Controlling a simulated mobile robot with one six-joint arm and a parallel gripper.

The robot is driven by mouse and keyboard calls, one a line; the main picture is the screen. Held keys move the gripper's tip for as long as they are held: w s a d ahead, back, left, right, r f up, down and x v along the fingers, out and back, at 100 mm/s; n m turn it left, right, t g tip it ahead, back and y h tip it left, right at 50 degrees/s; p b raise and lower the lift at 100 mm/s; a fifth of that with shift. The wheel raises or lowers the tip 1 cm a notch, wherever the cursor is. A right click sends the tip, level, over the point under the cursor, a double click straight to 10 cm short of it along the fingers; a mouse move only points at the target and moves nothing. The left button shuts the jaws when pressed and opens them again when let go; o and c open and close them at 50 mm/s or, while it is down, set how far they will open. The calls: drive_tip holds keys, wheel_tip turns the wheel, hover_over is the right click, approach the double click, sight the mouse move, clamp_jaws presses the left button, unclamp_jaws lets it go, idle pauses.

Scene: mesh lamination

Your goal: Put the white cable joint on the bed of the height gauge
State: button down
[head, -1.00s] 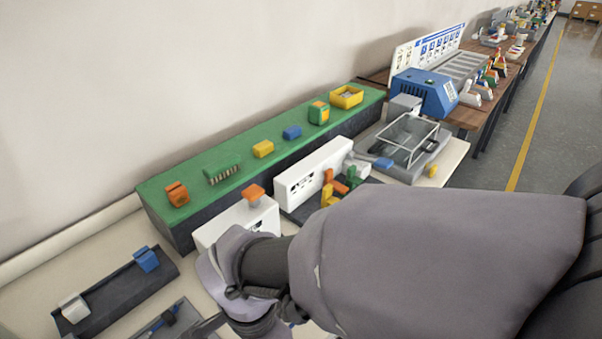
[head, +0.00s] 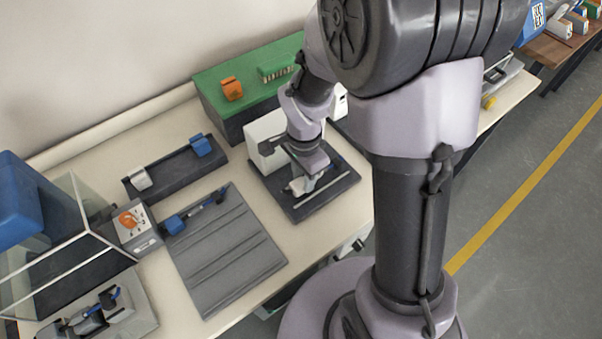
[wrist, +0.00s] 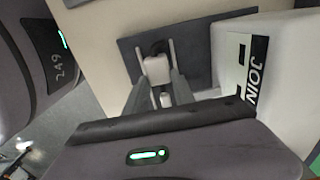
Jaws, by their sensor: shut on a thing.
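My gripper (head: 306,184) reaches down over a dark tray (head: 335,195) in front of a white box. In the wrist view, my gripper (wrist: 157,58) is shut on a white block-like piece, the white cable joint (wrist: 156,70), close above or on that tray; I cannot tell whether it touches. In the head view the joint is mostly hidden by the gripper. I cannot tell for certain which fixture is the height gauge; a grey grooved plate (head: 228,250) with a blue tool (head: 175,224) lies left of the tray.
The white box (wrist: 287,70), lettered "JOIN", stands right beside the gripper. A dark rail (head: 170,176) with white and blue end blocks, a small box with an orange knob (head: 130,219) and a glass-walled case (head: 70,250) stand left. A green-topped block (head: 250,80) stands behind.

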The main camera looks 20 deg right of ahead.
drive_tip(key=shift+f+b, duration=0.3)
drive_tip(key=shift+f, duration=0.7)
drive_tip(key=c, duration=1.1)
unclamp_jaws()
drive_tip(key=shift+r, duration=0.1)
drive_tip(key=shift+o, duration=0.2)
wheel_tip(320, 180, up, 12)
drive_tip(key=p, duration=0.6)
drive_tip(key=s+a+r+n+t+y, duration=0.1)
drive_tip(key=s+a+r+n+t, duration=0.1)
drive_tip(key=s+r+n, duration=0.3)
drive_tip(key=s+a+r+n+t+y, duration=0.1)
drive_tip(key=s+r+n, duration=0.4)
drive_tip(key=r, duration=0.6)
drive_tip(key=s+a+t, duration=0.1)
drive_tip(key=s+t, duration=0.1)
drive_tip(key=shift+s+r+t, duration=0.25)
drive_tip(key=shift+s+t, duration=0.15)
